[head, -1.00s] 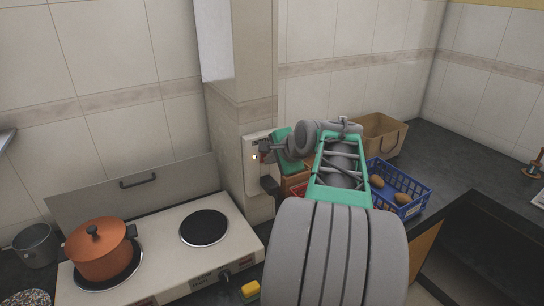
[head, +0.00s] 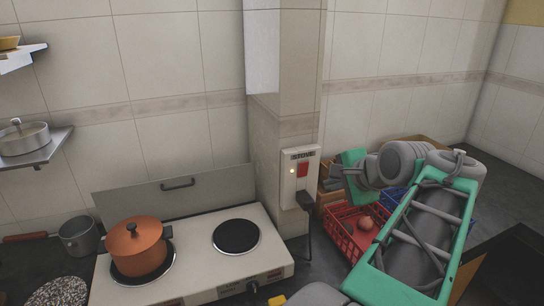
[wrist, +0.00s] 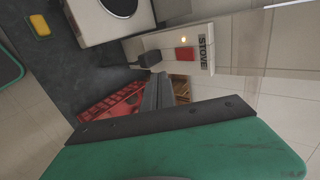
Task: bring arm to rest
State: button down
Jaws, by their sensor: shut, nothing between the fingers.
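My gripper (head: 334,172) is shut and empty, held in the air just right of the wall switch panel in the head view. It is apart from the red switch (head: 302,170). In the wrist view its grey fingers (wrist: 157,92) lie together beyond the green hand body. My arm (head: 420,235) reaches up from the lower right and bends back toward the panel. The panel (head: 289,188) is labelled STOVE, with a small lit lamp and a black plug below it. The arm hides part of the counter behind it.
A red basket (head: 340,223) with a round item sits below my gripper, a blue basket (head: 392,200) behind my arm. A two-plate stove (head: 200,255) with an orange pot (head: 137,246) is at left. A shelf (head: 40,152) holds another pot (head: 24,140).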

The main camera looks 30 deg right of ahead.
jog(key=w+a+f+n+g+y, duration=0.1)
jog(key=w+a+f+n, duration=0.1)
jog(key=a+f+n, duration=0.45)
jog(key=w+a+f+n+g+y, duration=0.1)
jog(key=w+a+f+n+g, duration=0.15)
jog(key=a, duration=0.75)
jog(key=s+a+f+n+g, duration=0.3)
jog(key=s+a+f+n, duration=0.6)
jog(key=a+n, duration=0.2)
jog(key=shift+a+f, duration=0.3)
jog(key=shift+a, duration=0.55)
